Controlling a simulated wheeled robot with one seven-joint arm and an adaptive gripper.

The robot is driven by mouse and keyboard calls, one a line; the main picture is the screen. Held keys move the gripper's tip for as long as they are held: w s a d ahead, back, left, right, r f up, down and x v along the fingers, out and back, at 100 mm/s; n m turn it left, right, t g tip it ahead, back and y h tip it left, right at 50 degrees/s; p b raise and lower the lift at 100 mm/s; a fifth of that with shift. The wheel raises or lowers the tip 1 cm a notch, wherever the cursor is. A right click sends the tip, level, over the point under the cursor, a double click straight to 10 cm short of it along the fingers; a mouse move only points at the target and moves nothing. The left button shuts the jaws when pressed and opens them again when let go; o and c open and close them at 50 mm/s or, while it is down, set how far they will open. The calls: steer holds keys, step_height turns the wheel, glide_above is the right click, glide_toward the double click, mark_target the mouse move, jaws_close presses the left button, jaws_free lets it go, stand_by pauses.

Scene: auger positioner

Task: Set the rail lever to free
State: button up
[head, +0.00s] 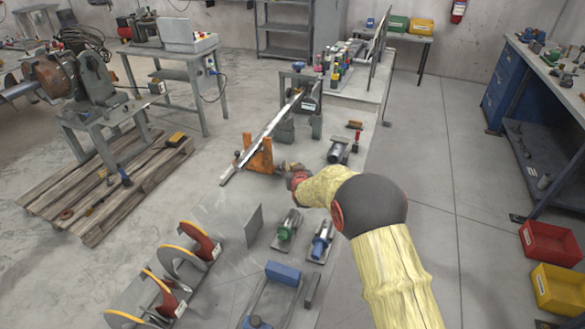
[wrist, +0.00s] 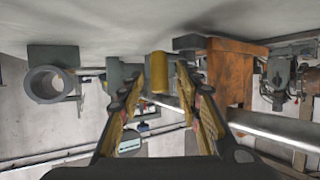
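The metal rail (head: 262,138) runs diagonally across the floor area, held near its front end by an orange bracket (head: 260,157). In the wrist view, which looks upside down, the orange bracket (wrist: 230,72) is right of centre and the rail (wrist: 275,132) passes below it. A yellow cylindrical grip (wrist: 159,72) stands beside a dark arm (wrist: 190,43) by the bracket; this looks like the rail lever. My gripper (wrist: 155,80) is open, its fingers on either side of the grip in the picture; contact cannot be told. In the head view my gripper (head: 291,169) is just right of the bracket, and the lever is mostly hidden.
Green (head: 287,229) and blue (head: 321,241) motor-like units stand on the floor near my arm. Auger pieces (head: 190,255) lie at front left. A wooden pallet (head: 110,190) is at left. Open floor lies right of my arm, before the blue workbench (head: 505,88).

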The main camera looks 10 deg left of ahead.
steer(key=v, duration=1.1)
steer(key=shift+c, duration=0.4)
